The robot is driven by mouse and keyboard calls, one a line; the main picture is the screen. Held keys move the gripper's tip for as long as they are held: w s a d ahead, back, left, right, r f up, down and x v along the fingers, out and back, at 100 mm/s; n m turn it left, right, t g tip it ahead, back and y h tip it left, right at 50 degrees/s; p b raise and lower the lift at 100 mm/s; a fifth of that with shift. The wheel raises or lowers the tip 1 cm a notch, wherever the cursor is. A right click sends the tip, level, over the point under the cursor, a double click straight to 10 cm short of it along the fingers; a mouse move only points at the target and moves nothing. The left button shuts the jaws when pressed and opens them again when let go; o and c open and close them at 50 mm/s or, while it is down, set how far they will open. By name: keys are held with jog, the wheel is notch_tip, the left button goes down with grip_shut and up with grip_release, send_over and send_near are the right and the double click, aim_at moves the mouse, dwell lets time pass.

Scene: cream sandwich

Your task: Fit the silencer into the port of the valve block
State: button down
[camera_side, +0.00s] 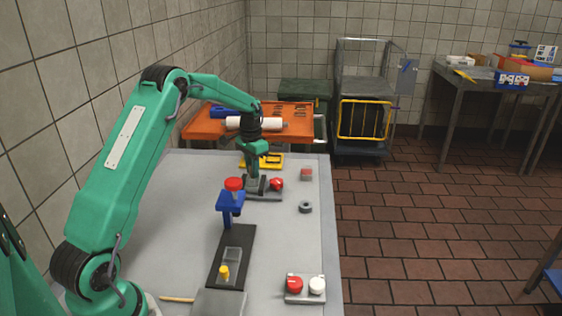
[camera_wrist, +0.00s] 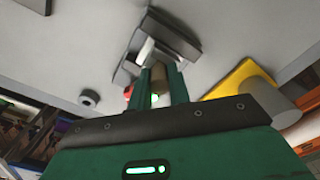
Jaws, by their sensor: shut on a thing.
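My gripper (camera_wrist: 158,74) is shut on a small brown cylinder, which appears to be the silencer (camera_wrist: 158,79), in the wrist view. Its far end points toward a grey block with dark bars, likely the valve block (camera_wrist: 177,36). I cannot tell whether the silencer touches the block or sits in a port. In the side view my gripper (camera_side: 248,172) is low over the grey block (camera_side: 256,186) near the back of the table. The silencer cannot be made out there. A red knob (camera_side: 277,184) is beside the block.
A blue stand with a red top (camera_side: 232,199) rises left of the block. A grey ring (camera_side: 305,207) and a small red-topped piece (camera_side: 306,174) lie to the right. Red and white knobs sit on a plate (camera_side: 304,298) in front.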

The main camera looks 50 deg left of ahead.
jog(key=shift+f, duration=0.3)
jog(key=c, duration=1.2)
grip_release()
jog(key=shift+c, duration=0.2)
jog(key=shift+r, duration=3.95)
